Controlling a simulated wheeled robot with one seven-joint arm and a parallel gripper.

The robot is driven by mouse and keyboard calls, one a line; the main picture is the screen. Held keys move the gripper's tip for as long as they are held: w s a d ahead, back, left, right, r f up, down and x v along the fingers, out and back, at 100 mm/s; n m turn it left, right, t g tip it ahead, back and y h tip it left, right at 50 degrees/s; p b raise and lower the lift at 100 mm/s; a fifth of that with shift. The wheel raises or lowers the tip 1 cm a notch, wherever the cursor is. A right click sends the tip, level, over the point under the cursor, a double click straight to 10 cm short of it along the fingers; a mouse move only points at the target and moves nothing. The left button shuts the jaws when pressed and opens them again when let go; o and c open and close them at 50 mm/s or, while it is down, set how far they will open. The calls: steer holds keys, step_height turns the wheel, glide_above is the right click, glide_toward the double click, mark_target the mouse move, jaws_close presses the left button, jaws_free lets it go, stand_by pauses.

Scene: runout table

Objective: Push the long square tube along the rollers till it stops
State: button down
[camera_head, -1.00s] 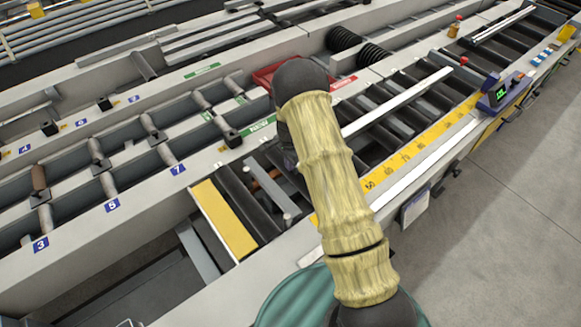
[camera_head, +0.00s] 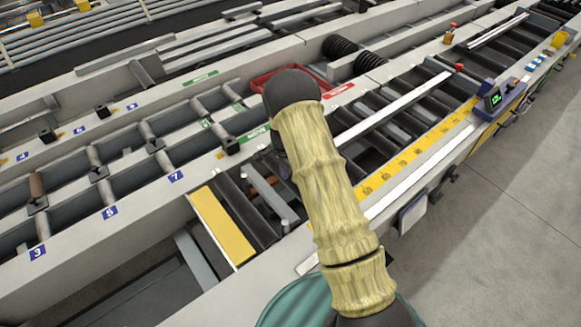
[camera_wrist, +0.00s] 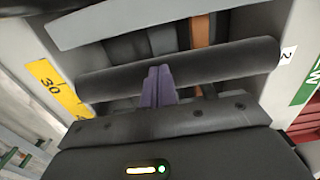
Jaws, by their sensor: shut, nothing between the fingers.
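A long, pale square tube (camera_head: 395,106) lies lengthwise on the dark rollers in the head view. Its far end is close to a small red-topped post (camera_head: 459,69). Its near end is hidden behind my arm. In the wrist view my gripper (camera_wrist: 159,72) is shut and empty, its purple fingers together over a dark roller (camera_wrist: 235,62). My arm hides the gripper in the head view. The pale tube cannot be made out in the wrist view.
A grey crossbar (camera_head: 266,192) lies over the near rollers, beside a yellow end plate (camera_head: 222,225). It also shows in the wrist view (camera_wrist: 130,20). A yellow scale (camera_head: 420,148) and a blue display box (camera_head: 497,98) line the right side. A red tray (camera_head: 262,80) stands left.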

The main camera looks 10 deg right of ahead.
step_height(320, 180, up, 10)
steer(key=b, duration=0.2)
steer(key=shift+w, duration=0.15)
steer(key=shift+w+d, duration=0.1)
steer(key=shift+d, duration=0.05)
steer(key=s+d+r+n+t, duration=0.1)
steer(key=s+r+n, duration=0.2)
steer(key=s, duration=0.5)
steer(key=s+d+r+n, duration=0.1)
steer(key=s+r+n, duration=0.3)
steer(key=s, duration=0.5)
steer(key=s+d+r+n+t, duration=0.1)
steer(key=s+r+n, duration=0.3)
steer(key=s, duration=0.5)
steer(key=shift+s+d+r+n+t, duration=0.2)
steer(key=shift+d+n+t, duration=0.1)
steer(key=shift+n, duration=0.5)
